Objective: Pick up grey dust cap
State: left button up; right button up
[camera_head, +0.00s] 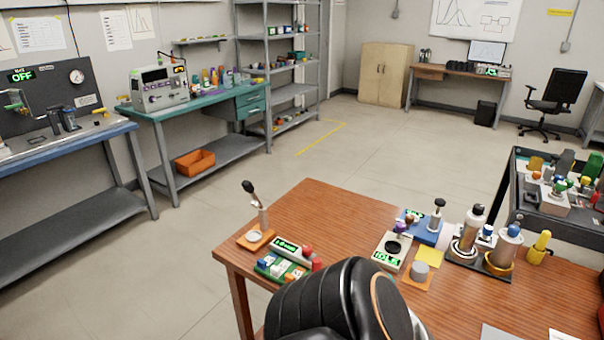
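A small grey round cap (420,269), which looks like the grey dust cap, sits on an orange square pad (412,285) on the wooden table (330,215). Neither of my gripper's fingertips shows, and nothing visible touches the cap.
A yellow square (429,256) lies just behind the cap. Metal cylinders on a dark base (497,268) stand to its right. A blue block (425,231) with a knobbed post is behind. A microscope-like stand (258,215) is at the table's left. The table's back middle is clear.

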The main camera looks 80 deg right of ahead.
aim_at(419, 271)
jog(key=z, duration=1.55)
